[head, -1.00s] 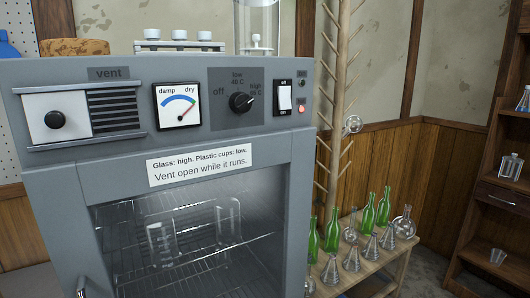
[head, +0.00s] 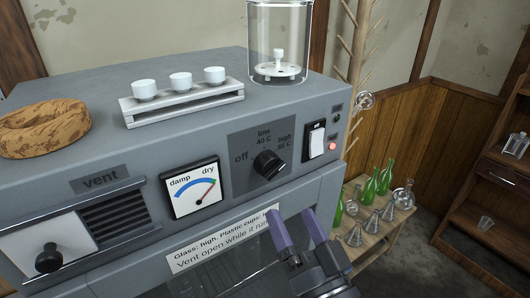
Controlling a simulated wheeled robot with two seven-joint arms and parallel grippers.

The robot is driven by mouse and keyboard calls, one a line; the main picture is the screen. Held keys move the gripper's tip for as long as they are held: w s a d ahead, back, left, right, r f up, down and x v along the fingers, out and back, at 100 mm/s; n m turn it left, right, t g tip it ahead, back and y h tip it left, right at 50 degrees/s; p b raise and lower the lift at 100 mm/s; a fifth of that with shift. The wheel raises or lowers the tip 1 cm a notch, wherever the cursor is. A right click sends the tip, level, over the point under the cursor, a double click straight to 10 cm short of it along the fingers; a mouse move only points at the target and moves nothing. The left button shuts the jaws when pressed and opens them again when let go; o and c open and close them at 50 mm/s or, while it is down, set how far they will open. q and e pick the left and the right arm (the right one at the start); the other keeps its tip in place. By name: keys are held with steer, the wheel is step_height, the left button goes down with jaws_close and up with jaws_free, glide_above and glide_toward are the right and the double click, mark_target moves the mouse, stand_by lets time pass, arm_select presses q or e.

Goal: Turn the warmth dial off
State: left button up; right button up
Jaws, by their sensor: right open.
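The warmth dial (head: 269,163) is a black knob on a dark panel marked off, low 40 C and high 60 C, on the front of the grey cabinet (head: 200,235). Its pointer mark faces up and right, toward high. My right gripper (head: 295,228), with purple fingertips, is open and empty. In the picture it is just below the dial, in front of the cabinet, and apart from the dial. It covers part of the instruction label (head: 215,245). My left gripper is out of view.
Right of the dial are a white rocker switch (head: 316,140) and a lit red lamp (head: 332,146). A damp/dry gauge (head: 191,188) and vent slider knob (head: 49,258) are to its left. White cups (head: 180,82), a cork ring (head: 44,128) and a glass vessel (head: 278,45) stand on top.

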mark_target(273, 177)
steer(key=p+x, duration=0.1)
steer(key=x, duration=0.7)
steer(key=shift+w+a, duration=0.1)
jaws_close()
